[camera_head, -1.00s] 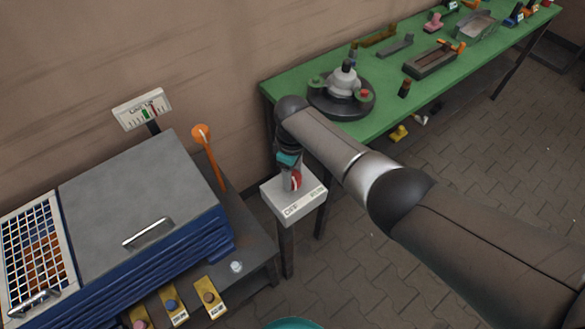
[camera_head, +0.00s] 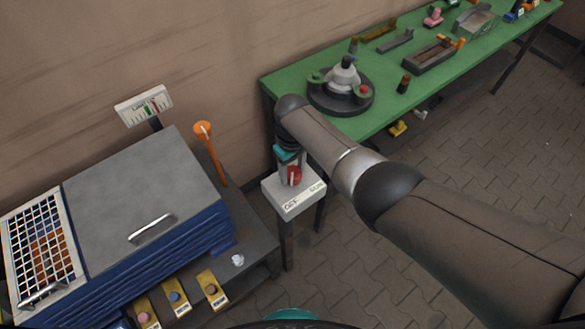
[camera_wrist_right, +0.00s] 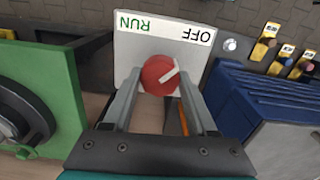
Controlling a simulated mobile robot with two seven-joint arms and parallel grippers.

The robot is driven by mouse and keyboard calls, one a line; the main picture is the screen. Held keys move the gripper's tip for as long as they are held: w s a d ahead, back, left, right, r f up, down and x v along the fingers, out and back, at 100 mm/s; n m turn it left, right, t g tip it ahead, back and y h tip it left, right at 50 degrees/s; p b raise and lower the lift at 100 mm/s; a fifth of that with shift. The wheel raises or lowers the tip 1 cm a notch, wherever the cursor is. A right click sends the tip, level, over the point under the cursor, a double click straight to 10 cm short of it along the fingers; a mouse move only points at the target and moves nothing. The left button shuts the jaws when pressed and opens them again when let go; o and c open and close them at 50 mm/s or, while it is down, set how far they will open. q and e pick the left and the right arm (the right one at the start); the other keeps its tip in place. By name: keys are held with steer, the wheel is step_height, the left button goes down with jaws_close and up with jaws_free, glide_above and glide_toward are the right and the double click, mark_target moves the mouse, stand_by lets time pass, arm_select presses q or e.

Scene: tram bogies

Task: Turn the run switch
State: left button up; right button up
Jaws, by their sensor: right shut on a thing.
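The run switch is a red round knob (camera_wrist_right: 155,76) with a white pointer on a white box (camera_head: 293,202) atop a post. The box carries the words OFF and RUN, upside down in the right wrist view. There the pointer slants toward the OFF side. My right gripper (camera_wrist_right: 160,82) has one finger on each side of the knob and is shut on it. In the head view the right gripper (camera_head: 291,171) reaches down to the knob (camera_head: 294,176) from above, partly hiding it. My left gripper is not in view.
A green bench (camera_head: 380,122) with a round dark fixture (camera_head: 340,98) stands behind my right arm. At left is a grey-lidded blue cabinet (camera_head: 140,195) with an orange lever (camera_head: 207,140) and yellow-plated buttons (camera_head: 211,290). Paved floor is open at right.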

mark_target(292, 172)
steer(key=o, duration=1.4)
steer(key=shift+c, duration=0.2)
steer(key=shift+r, duration=0.1)
step_height(292, 172, up, 6)
steer(key=p, duration=0.3)
step_height(292, 172, up, 9)
steer(key=p, duration=0.1)
